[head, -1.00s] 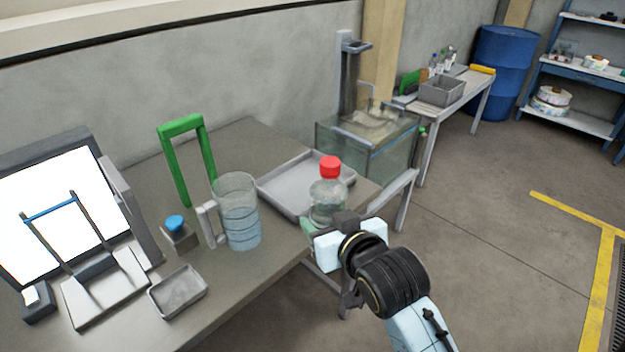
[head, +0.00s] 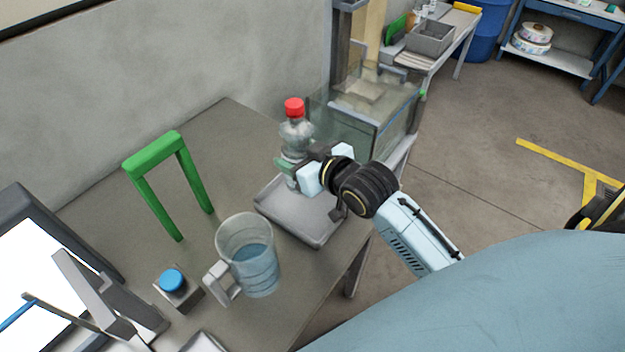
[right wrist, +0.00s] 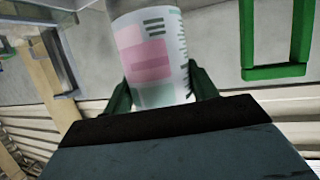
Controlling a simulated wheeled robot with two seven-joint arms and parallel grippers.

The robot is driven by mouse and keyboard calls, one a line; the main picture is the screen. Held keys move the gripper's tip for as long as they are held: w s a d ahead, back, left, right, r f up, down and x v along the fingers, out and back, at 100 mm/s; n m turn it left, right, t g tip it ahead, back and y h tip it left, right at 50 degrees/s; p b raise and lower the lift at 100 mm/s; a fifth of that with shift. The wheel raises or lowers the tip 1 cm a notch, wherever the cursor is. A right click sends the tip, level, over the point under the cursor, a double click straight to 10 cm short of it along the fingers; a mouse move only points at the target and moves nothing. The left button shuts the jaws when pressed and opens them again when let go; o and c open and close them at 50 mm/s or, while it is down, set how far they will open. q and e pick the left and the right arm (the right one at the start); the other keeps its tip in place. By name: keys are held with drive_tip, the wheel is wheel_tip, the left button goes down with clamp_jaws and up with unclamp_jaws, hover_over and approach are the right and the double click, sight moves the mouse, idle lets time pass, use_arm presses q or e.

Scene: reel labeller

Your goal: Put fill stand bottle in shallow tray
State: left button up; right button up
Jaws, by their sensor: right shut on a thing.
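The clear bottle with a red cap (head: 294,130) is upright in my right gripper (head: 299,172), which is shut on it. In the right wrist view the bottle (right wrist: 150,55) shows a pink, white and green label between the two green fingers. In the head view the bottle is over the back part of the shallow grey tray (head: 318,236). The gripper hides its lower end, so I cannot tell whether it touches the tray floor. My left gripper is not in view.
A clear jug with bluish liquid (head: 250,262) stands left of the tray. A green frame (head: 160,152) and a blue button (head: 172,280) are further left. A glass tank (head: 372,115) stands behind the tray to the right. The table's back left area is clear.

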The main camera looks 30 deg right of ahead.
drive_tip(key=w+d+p, duration=0.2)
drive_tip(key=d, duration=0.3)
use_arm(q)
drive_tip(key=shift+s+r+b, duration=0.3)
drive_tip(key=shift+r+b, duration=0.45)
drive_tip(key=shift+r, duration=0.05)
use_arm(e)
drive_tip(key=f, duration=0.9)
drive_tip(key=shift+d, duration=0.25)
drive_tip(key=shift+f, duration=0.1)
drive_tip(key=shift+f, duration=0.1)
drive_tip(key=o, duration=1.4)
drive_tip(key=shift+c, duration=0.2)
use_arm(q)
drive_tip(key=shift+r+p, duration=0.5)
use_arm(e)
drive_tip(key=v, duration=1.2)
drive_tip(key=shift+d, duration=0.2)
